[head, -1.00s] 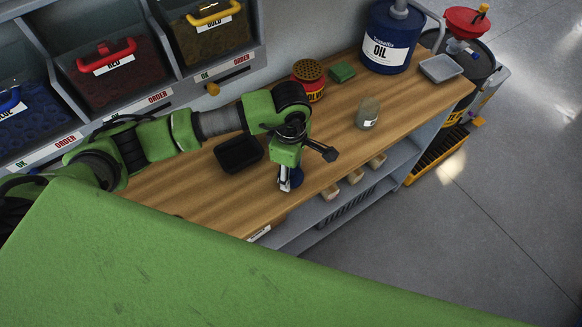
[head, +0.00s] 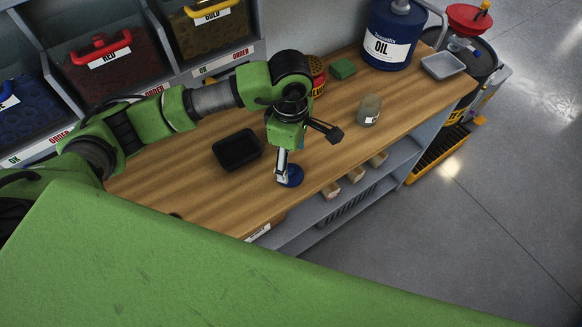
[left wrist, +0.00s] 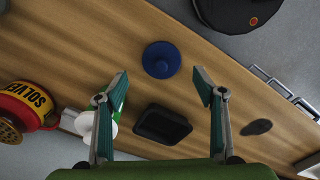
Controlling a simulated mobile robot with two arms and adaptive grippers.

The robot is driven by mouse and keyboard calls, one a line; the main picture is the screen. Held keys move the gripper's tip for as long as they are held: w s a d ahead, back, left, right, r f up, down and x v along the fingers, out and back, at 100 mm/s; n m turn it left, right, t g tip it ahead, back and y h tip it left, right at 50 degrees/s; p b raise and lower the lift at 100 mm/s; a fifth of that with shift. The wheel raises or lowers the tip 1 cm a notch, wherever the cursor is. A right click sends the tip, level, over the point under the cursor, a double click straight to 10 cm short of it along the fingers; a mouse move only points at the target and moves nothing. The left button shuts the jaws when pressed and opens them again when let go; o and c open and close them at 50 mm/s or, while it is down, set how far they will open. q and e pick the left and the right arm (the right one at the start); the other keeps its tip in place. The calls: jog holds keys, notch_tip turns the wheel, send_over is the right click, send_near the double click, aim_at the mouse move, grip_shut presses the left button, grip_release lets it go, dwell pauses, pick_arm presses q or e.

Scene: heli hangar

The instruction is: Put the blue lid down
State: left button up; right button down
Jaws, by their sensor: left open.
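The blue lid (head: 291,176) lies on the wooden bench (head: 200,187) near its front edge, partly hidden by a finger of my left gripper (head: 308,153). In the left wrist view the round lid (left wrist: 161,60), with a small raised knob, shows whole. The left gripper (left wrist: 161,82) is open and empty there, its fingers spread wide with the lid just past the tips, centred between them. My right gripper is not in view.
A black tray (head: 237,150) sits left of the gripper. Bins (head: 103,66) line the back.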

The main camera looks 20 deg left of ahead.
aim_at(291, 170)
pick_arm(q)
notch_tip(291, 170, up, 7)
jog(key=b, duration=0.1)
jog(key=shift+b, duration=0.35)
jog(key=shift+s+f, duration=0.1)
